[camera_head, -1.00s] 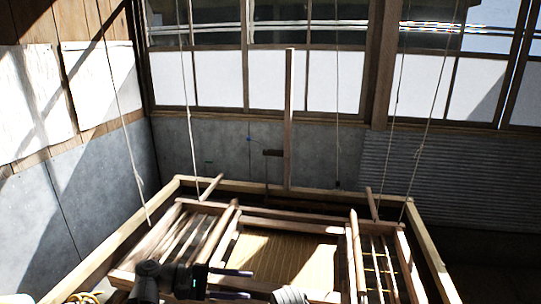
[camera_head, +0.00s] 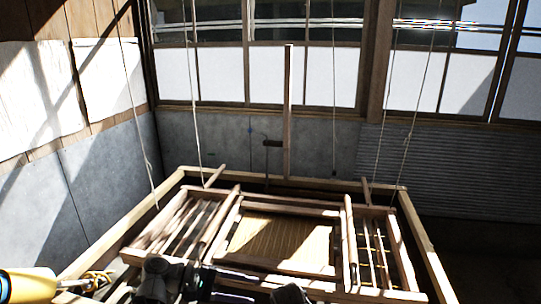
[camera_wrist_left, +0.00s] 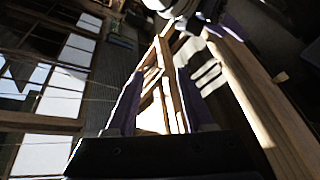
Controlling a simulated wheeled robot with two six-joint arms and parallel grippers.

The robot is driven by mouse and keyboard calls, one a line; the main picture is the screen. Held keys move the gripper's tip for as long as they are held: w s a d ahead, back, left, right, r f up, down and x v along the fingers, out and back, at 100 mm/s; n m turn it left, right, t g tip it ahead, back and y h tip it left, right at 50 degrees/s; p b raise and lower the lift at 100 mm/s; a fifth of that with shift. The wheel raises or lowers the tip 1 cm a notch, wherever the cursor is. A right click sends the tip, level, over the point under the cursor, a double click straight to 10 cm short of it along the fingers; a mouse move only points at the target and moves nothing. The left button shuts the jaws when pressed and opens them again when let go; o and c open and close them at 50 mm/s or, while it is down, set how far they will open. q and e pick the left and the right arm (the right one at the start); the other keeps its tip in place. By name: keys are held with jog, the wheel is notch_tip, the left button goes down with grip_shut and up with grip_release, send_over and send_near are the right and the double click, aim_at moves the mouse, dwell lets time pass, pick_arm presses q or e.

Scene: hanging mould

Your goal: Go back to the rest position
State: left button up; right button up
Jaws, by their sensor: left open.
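The hanging wooden mould (camera_head: 285,206) lies across the larger wooden frame, with thin cords running up from it. Its middle holds a yellowish slatted screen (camera_head: 265,235), lit in patches. My left gripper (camera_head: 230,287) is low in the head view, over the near side of the mould, and its tips are partly cut off or dark. In the left wrist view its two purple fingers (camera_wrist_left: 158,108) stand wide apart with nothing between them; wooden bars show beyond. My right gripper cannot be made out.
The large wooden frame (camera_head: 425,240) surrounds the mould. A yellow and white object (camera_head: 30,284) lies at the lower left. An upright wooden post (camera_head: 288,110) stands behind. Grey walls and windows close off the back and left. The floor at right is dark.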

pick_arm(q)
jog(key=s+f+m+y+b, duration=0.3)
jog(key=f+y+b, duration=0.1)
jog(key=f, duration=0.5)
jog(key=s+f+m+g+y+b, duration=0.1)
jog(key=s+f+m+y+b, duration=0.2)
jog(key=f+y, duration=0.3)
jog(key=s+f+m+y+b, duration=0.2)
jog(key=f+m+y+b, duration=0.2)
jog(key=f, duration=0.8)
jog(key=shift+s+d+m+y+b, duration=0.3)
jog(key=shift+s+m+y, duration=0.1)
jog(key=shift+m+y, duration=0.4)
pick_arm(e)
notch_tip(320, 180, down, 12)
jog(key=shift+o, duration=0.2)
